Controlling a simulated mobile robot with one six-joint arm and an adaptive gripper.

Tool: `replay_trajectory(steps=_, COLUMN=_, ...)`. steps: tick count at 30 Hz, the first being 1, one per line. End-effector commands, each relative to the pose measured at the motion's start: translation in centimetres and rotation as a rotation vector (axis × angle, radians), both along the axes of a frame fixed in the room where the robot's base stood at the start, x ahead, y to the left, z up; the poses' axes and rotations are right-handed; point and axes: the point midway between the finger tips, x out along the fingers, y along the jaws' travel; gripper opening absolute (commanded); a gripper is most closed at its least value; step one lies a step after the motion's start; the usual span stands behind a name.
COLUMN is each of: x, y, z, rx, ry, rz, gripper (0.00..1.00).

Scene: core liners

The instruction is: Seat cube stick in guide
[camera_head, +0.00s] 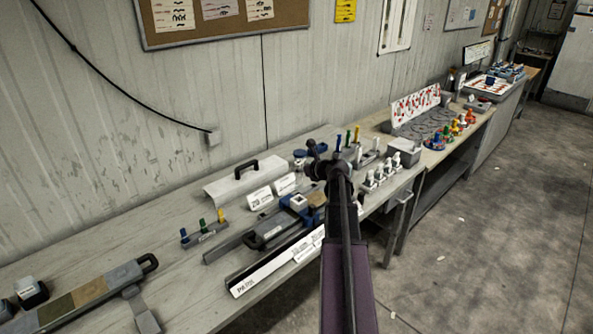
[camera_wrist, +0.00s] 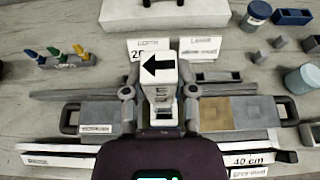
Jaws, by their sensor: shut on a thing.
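My gripper (camera_wrist: 160,95) is shut on a white upright block, the cube stick (camera_wrist: 162,70), which has a black arrow pointing left on its top and dark marks on its near face. One grey finger is on each side of it. The stick is over a long grey tray-like piece (camera_wrist: 98,112) that lies between rails and looks like the guide; it also shows in the head view (camera_head: 262,236). The stick's lower end is hidden by my wrist, so I cannot tell whether it touches the guide. In the head view my arm hides part of this area.
Blue, green and yellow pegs in a holder (camera_head: 205,234) stand to the left. White label cards (camera_wrist: 200,48) stand behind. A white case (camera_head: 243,183) is at the back. A white strip (camera_head: 262,268) lies along the front. Jars and small grey blocks are to the right.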

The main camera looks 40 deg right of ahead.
Motion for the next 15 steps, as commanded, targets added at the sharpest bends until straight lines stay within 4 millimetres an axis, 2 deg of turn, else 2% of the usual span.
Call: replay_trajectory(steps=15, x=0.0, y=-0.1, z=-2.4, rx=0.000, ry=0.000, rz=-0.001, gripper=0.00)
